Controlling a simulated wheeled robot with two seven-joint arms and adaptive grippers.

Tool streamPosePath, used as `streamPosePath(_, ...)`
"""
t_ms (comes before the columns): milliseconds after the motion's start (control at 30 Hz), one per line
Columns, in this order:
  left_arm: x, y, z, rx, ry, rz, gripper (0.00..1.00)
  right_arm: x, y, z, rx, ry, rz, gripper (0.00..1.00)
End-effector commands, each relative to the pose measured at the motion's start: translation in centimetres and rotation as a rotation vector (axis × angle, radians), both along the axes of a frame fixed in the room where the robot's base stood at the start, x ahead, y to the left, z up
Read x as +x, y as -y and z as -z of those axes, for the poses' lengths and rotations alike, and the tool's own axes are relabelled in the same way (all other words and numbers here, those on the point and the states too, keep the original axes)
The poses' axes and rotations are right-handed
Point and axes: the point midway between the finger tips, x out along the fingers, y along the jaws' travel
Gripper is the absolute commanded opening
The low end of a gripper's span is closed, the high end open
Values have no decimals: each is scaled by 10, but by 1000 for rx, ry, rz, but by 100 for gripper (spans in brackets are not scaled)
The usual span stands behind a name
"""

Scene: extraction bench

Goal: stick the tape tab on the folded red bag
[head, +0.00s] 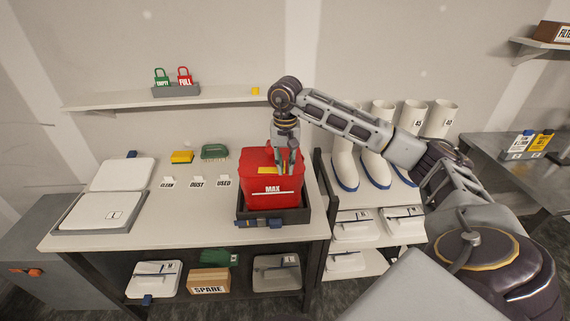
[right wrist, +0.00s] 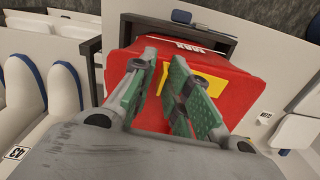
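The folded red bag (head: 259,187), marked MAX, sits in a dark tray (head: 297,217) on the bench. A yellow patch (head: 262,169), which looks like the tape tab, lies on the bag's top. The right wrist view shows the red bag (right wrist: 240,92) and the yellow patch (right wrist: 207,82) partly behind one finger. My right gripper (head: 286,163) points down just over the bag beside the yellow patch. My left gripper is not in view.
A wall shelf (head: 125,101) behind holds green and red padlocks (head: 173,77) and a small yellow block (head: 255,91). White labelled tabs (head: 196,182), a yellow sponge (head: 182,157) and white lidded trays (head: 100,211) are left. White boots (head: 345,165) stand right. The bench front left of the bag is clear.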

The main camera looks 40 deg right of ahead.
Motion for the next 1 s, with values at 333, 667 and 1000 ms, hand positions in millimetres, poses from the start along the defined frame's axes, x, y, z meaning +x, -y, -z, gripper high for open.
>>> streamPosePath(333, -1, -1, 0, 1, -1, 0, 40, 0, -1, 1, 1, 0, -1, 30)
streamPosePath(667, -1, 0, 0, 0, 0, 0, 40, 1, -1, -13, 3, 3, -1, 30)
streamPosePath(1000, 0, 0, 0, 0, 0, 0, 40, 1, -1, -53, 3, 3, -1, 30)
